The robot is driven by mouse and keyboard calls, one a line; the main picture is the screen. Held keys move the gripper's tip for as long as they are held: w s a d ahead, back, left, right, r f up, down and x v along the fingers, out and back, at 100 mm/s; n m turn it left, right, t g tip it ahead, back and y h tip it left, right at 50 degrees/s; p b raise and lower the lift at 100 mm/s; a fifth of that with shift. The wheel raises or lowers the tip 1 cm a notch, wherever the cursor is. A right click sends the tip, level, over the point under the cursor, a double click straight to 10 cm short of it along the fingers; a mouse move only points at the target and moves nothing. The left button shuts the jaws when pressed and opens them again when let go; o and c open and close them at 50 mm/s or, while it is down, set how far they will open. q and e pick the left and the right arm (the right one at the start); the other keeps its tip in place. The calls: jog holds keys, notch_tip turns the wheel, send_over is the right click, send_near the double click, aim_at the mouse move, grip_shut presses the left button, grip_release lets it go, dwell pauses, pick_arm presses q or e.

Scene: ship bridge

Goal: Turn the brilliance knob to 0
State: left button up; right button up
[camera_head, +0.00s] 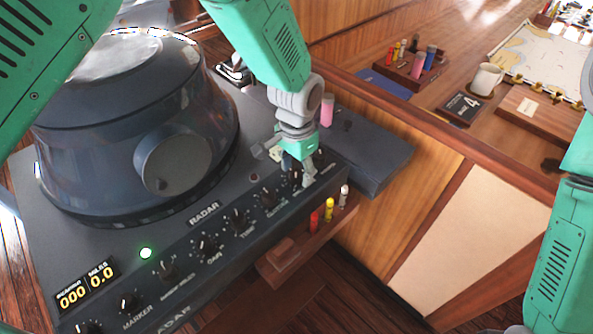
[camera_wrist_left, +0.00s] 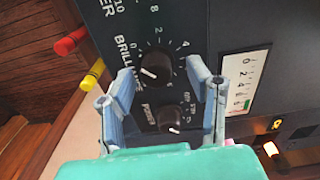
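The brilliance knob (camera_wrist_left: 155,68) is round and black, with a short white mark on its left-hand part in the wrist view. The numbers 0, 2 and 4 are printed around it; I cannot tell exactly which value the mark points to. My left gripper (camera_wrist_left: 160,76) is open, with one finger on each side of the knob and gaps visible between. In the head view my left gripper (camera_head: 297,168) is low over the right end of the radar panel (camera_head: 222,232) and hides the knob there. The right arm shows at the right edge; its gripper is not visible.
The power knob (camera_wrist_left: 170,118) sits close by, between my fingers nearer the palm. The gain knob (camera_head: 207,246) and other knobs line the panel. Red (camera_head: 314,222) and yellow (camera_head: 329,208) markers stand in a wooden rack below. The radar hood (camera_head: 125,120) rises to the left.

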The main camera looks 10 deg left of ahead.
aim_at(297, 171)
pick_arm(q)
jog(key=shift+s+f, duration=0.15)
notch_tip(297, 171, up, 12)
dwell(0.6)
jog(key=shift+d+f, duration=0.1)
jog(key=shift+f, duration=0.05)
